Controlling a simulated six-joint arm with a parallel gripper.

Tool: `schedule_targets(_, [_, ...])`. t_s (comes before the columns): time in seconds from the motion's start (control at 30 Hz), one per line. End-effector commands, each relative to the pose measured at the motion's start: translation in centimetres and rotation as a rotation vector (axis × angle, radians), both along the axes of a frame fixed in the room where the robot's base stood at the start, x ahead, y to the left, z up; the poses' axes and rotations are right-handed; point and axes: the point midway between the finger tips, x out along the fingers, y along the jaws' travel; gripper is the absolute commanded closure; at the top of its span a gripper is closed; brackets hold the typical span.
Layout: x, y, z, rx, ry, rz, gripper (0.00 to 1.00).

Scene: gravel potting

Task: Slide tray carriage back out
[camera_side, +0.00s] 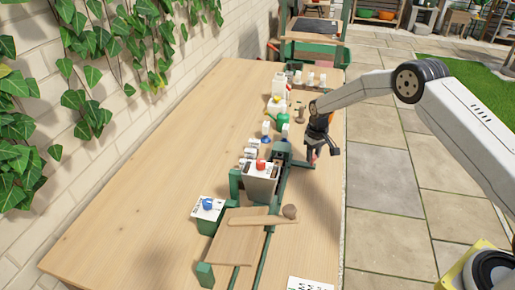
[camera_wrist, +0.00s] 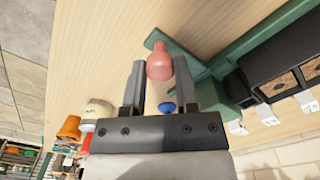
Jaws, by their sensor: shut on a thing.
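My gripper (camera_side: 320,145) is at the right side of the green rail assembly, low over the table's right edge. In the wrist view my gripper (camera_wrist: 159,75) has its two fingers on either side of a pink rounded knob (camera_wrist: 160,62) and is shut on it. The knob stands by a green bracket (camera_wrist: 195,72) joined to a long green rail. Dark square pots (camera_wrist: 270,75) with brown tops and white tags sit along that rail. How the knob joins the tray carriage is hidden. In the side view, my gripper partly hides this end of the assembly.
A grey hopper (camera_side: 260,180) with a red knob stands over the rails. A green box (camera_side: 207,215) with a blue knob is at its lower left. A wooden board (camera_side: 238,240) lies over the near rails. Bottles (camera_side: 278,105) stand behind. The table's left side is clear.

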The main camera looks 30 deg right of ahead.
Motion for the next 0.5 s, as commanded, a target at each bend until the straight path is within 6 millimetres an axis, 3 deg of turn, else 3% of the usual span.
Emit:
schedule_targets(0.2, [1.4,-1.4,0.0,-0.001,-0.002,-0.001,1.00])
schedule_targets(0.5, [1.9,-2.0,0.0,-0.001,-0.001,-0.001,1.00])
